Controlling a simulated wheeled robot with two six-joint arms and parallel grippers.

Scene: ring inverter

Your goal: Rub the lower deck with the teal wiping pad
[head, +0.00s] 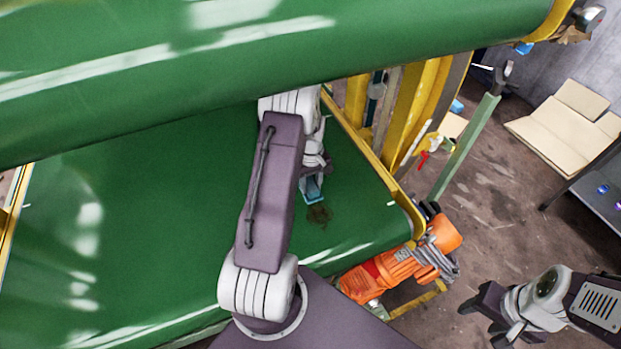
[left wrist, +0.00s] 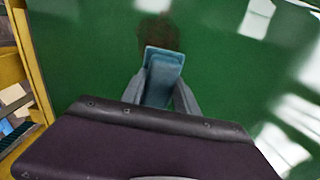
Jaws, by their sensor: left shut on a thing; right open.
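The lower deck (head: 130,220) is a glossy green surface under a second green surface. A brown smudge (head: 319,214) lies on it near its right end; the smudge also shows in the left wrist view (left wrist: 158,32). My left gripper (head: 312,190) is shut on the teal wiping pad (head: 313,188), just beside the smudge. In the left wrist view the pad (left wrist: 163,72) sits between the fingers, with the smudge past its far edge. I cannot tell whether the pad touches the deck. My right gripper (head: 488,318) is open and empty at the lower right, away from the deck.
The upper green surface (head: 250,45) hangs over the back of the lower deck. Yellow frame posts (head: 420,100) and an orange machine (head: 400,265) stand at the deck's right end. Flattened cardboard (head: 565,130) lies on the floor near a dark table (head: 600,190).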

